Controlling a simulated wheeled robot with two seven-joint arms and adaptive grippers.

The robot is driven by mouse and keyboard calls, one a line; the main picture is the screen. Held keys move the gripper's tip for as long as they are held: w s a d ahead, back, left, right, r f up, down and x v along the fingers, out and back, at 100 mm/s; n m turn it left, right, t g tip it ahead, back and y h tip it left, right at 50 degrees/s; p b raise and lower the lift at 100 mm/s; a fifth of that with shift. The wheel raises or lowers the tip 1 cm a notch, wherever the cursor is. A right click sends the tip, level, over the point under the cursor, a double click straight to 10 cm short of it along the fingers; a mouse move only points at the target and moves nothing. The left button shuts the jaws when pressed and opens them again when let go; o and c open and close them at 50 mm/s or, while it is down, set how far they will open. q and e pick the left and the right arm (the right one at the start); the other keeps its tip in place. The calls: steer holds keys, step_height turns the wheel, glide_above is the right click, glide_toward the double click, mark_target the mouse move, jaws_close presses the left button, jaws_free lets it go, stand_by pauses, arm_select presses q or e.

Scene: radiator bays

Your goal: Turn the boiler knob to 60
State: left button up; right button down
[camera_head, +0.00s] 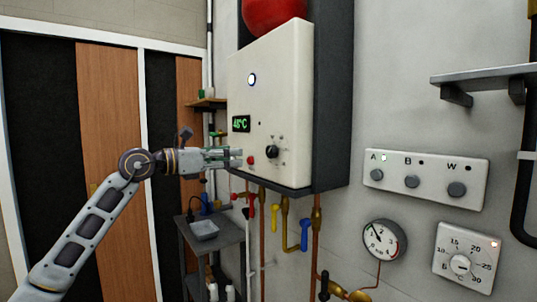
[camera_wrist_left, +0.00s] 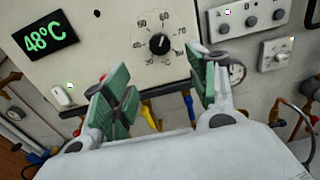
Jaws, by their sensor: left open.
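The boiler (camera_head: 285,90) is a cream box on the wall with a dark side. Its black knob (camera_head: 272,151) sits low on the front face. In the left wrist view the knob (camera_wrist_left: 158,43) has a ring of numbers from 30 upward around it, with 60 near the top. The exact pointer direction is too small to read. The green display (camera_wrist_left: 45,40) reads 48°C. My left gripper (camera_head: 236,157) is open, left of the knob and apart from it. In the wrist view its green-padded fingers (camera_wrist_left: 160,88) are spread below the knob, with nothing between them.
A red button (camera_head: 250,160) sits left of the knob. Pipes with yellow (camera_head: 275,217) and blue (camera_head: 304,234) valve handles hang below. A grey cart (camera_head: 225,238) stands below my gripper.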

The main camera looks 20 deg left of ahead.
arm_select(q)
steer(key=shift+w+d, duration=0.1)
steer(key=shift+w, duration=0.05)
arm_select(e)
steer(key=shift+r, duration=0.1)
arm_select(q)
steer(key=p, duration=0.2)
glide_toward(269, 153)
steer(key=shift+x, duration=0.9)
steer(key=x, duration=0.2)
steer(key=shift+w+d+r+p, duration=0.1)
steer(key=shift+w+r+p, duration=0.05)
steer(key=shift+w+p, duration=0.15)
steer(key=p+x, duration=0.1)
steer(key=x, duration=0.2)
steer(key=shift+w+d, duration=0.1)
steer(key=shift+d, duration=0.05)
steer(key=shift+p+x, duration=0.4)
steer(key=shift+x, duration=0.7)
arm_select(e)
steer(key=r, duration=0.1)
steer(key=a+r, duration=0.1)
steer(key=r, duration=0.2)
steer(key=shift+s+a+r, duration=0.1)
steer(key=shift+s+a, duration=0.1)
steer(key=shift+s, duration=0.2)
